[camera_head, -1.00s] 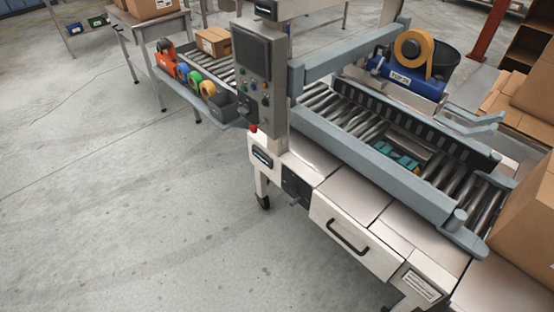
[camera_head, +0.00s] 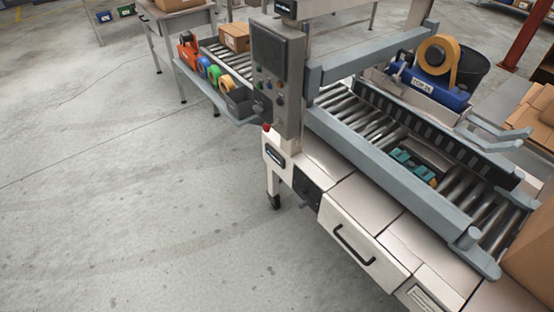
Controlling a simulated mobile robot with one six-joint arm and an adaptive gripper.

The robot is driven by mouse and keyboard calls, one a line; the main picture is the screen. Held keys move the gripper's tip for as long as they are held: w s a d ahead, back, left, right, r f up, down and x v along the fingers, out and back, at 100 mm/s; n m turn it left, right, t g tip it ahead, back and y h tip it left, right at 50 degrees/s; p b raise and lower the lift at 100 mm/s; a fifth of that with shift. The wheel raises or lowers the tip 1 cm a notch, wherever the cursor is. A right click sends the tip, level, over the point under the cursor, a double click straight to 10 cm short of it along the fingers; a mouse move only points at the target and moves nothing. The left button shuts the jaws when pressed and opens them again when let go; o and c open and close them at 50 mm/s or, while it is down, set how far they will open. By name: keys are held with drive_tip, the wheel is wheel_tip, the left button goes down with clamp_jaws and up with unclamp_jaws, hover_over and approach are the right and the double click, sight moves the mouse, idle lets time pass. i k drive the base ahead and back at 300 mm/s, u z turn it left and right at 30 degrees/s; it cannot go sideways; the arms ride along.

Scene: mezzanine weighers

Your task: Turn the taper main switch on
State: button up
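The taper is a case-sealing machine (camera_head: 352,155) with a roller bed, a pale body and blue-grey side rails. Its grey control panel (camera_head: 278,75) stands upright at the left end, with a dark screen and several small buttons. A black box with a protruding part (camera_head: 306,187) sits on the front of the body below the panel. It may be the main switch, but its setting is too small to tell. A red button (camera_head: 266,127) shows at the panel's lower left. My gripper is not in view.
Open concrete floor (camera_head: 130,220) lies left of and in front of the taper. A side tray with tape rolls (camera_head: 214,76) juts out behind the panel. A drawer with a black handle (camera_head: 355,245) faces front. A cardboard box (camera_head: 532,245) stands at the right edge.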

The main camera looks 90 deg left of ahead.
sight(261, 108)
drive_tip(key=u, duration=0.05)
drive_tip(key=k, duration=1.85)
drive_tip(key=u, duration=2.15)
